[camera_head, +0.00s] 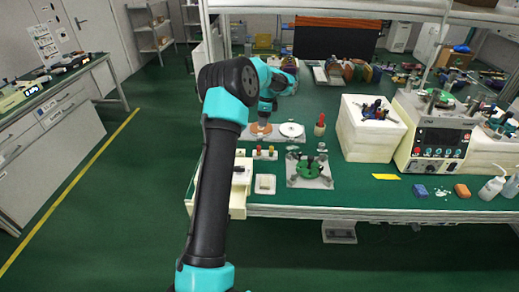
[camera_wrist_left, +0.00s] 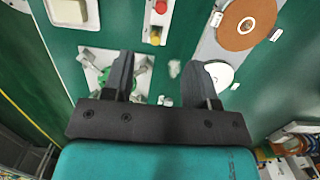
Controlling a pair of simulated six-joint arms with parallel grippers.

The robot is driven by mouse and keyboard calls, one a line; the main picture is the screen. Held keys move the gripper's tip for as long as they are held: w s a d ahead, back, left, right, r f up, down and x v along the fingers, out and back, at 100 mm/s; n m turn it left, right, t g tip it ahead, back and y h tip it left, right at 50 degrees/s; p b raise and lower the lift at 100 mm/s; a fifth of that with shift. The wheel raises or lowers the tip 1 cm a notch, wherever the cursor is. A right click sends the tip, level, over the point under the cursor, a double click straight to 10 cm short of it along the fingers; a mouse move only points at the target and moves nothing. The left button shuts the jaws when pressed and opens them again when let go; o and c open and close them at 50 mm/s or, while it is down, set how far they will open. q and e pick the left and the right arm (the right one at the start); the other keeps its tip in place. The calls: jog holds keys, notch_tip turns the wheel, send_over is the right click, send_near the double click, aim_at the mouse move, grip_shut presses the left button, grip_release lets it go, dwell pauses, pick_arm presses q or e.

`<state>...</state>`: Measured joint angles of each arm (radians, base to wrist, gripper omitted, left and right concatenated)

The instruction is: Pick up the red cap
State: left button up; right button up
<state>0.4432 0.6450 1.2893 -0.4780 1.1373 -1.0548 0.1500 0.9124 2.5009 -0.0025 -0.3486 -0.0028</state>
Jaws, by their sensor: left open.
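A small red round cap (camera_wrist_left: 160,7) shows at the top edge of the left wrist view, on a pale strip with a yellow piece (camera_wrist_left: 155,38) beside it. In the head view the strip's small pieces (camera_head: 265,152) stand on the green table, and a larger upright red piece (camera_head: 320,121) stands further right. I cannot tell for sure which is the cap meant. My left gripper (camera_wrist_left: 165,70) is open and empty above the table, between the green-topped fixture (camera_wrist_left: 105,72) and a white disc (camera_wrist_left: 221,75). Its fingertips are hard to make out in the head view. My right gripper is not in view.
The fixture on its plate (camera_head: 310,170) and a small white tray (camera_head: 265,184) are near the front edge. A brown disc (camera_wrist_left: 245,22) lies near the strip. A white box (camera_head: 368,130) and a machine with dials (camera_head: 433,137) block the right. A yellow card (camera_head: 386,177) lies in front.

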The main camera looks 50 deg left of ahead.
pick_arm(q)
send_over(259, 146)
jog(key=f, duration=1)
jog(key=shift+w+d+f, duration=0.1)
jog(key=shift+d+f, duration=0.15)
jog(key=shift+d, duration=0.05)
jog(key=shift+f, duration=0.15)
jog(key=shift+a+f, duration=0.15)
jog(key=shift+f, duration=1.1)
jog(key=shift+a+f, duration=0.1)
jog(key=shift+f, duration=1.1)
grip_shut()
jog(key=shift+r, duration=0.2)
